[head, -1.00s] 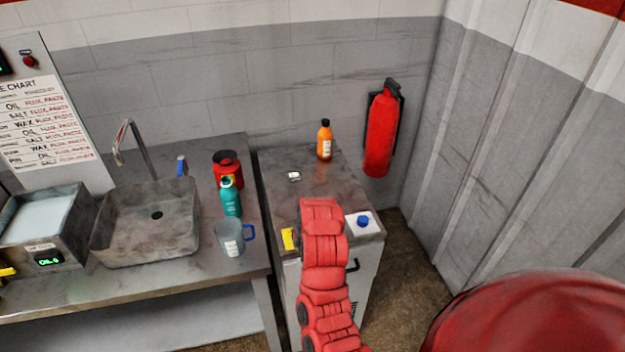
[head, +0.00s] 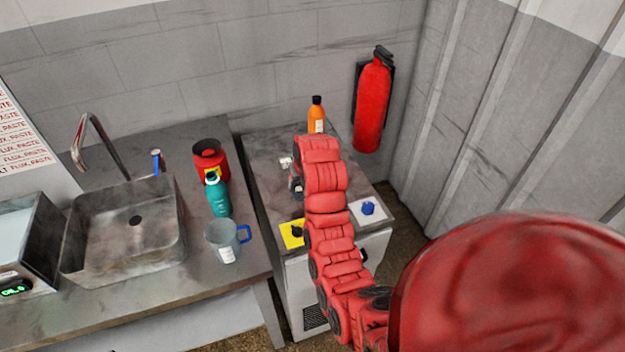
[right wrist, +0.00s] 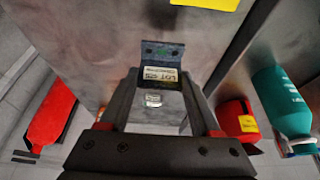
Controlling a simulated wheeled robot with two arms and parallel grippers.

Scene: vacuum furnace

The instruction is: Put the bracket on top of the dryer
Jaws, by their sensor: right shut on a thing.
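The bracket (right wrist: 162,55) is a small dark grey-blue plate with holes and a pale "LOT" label. In the right wrist view it sits at the fingertips of my right gripper (right wrist: 160,80), which is shut on it. In the head view this gripper (head: 297,184) is over the grey top of a pale cabinet (head: 262,150), which looks like the dryer. The red arm hides much of the gripper and the bracket there. I cannot tell whether the bracket touches the top. My left gripper is out of view.
On the cabinet top are a small white item (head: 285,162), an orange bottle (head: 316,120), a yellow pad (head: 290,240) and a blue knob (head: 367,208) on a white pad. A sink counter with a teal bottle (head: 217,197) stands left. A fire extinguisher (head: 372,105) hangs behind.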

